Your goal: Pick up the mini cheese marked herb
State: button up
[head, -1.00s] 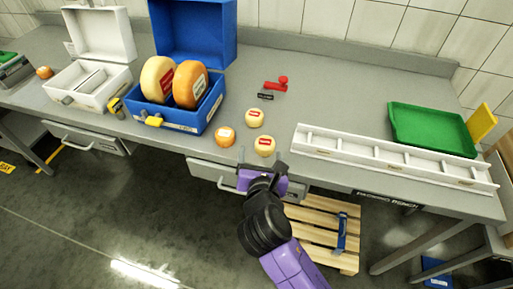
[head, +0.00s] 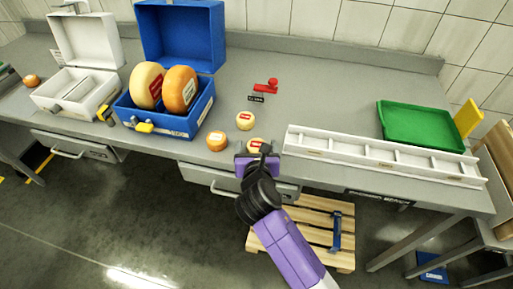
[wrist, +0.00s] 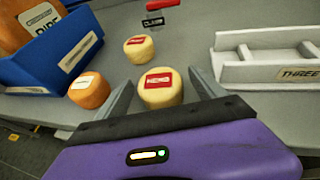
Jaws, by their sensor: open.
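Three mini cheeses lie near the front edge of the bench. A pale one with a red label (head: 255,144) is nearest my gripper (head: 254,155); in the wrist view this pale cheese (wrist: 160,97) sits between my open fingers, not gripped. A second pale cheese with a red label (head: 245,121) stands just behind it, also in the wrist view (wrist: 139,49). An orange mini cheese (head: 216,141) is to the left, outside the fingers (wrist: 89,91).
A blue case (head: 178,130) with two large wheels stands left, close to the orange cheese. A white divided rack (head: 380,160) lies right, with a green tray (head: 415,127) behind it. A red stamp-like object (head: 266,86) lies further back.

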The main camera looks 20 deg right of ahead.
jog(key=c, duration=1.4)
jog(key=shift+c, duration=0.7)
jog(key=shift+r, duration=0.1)
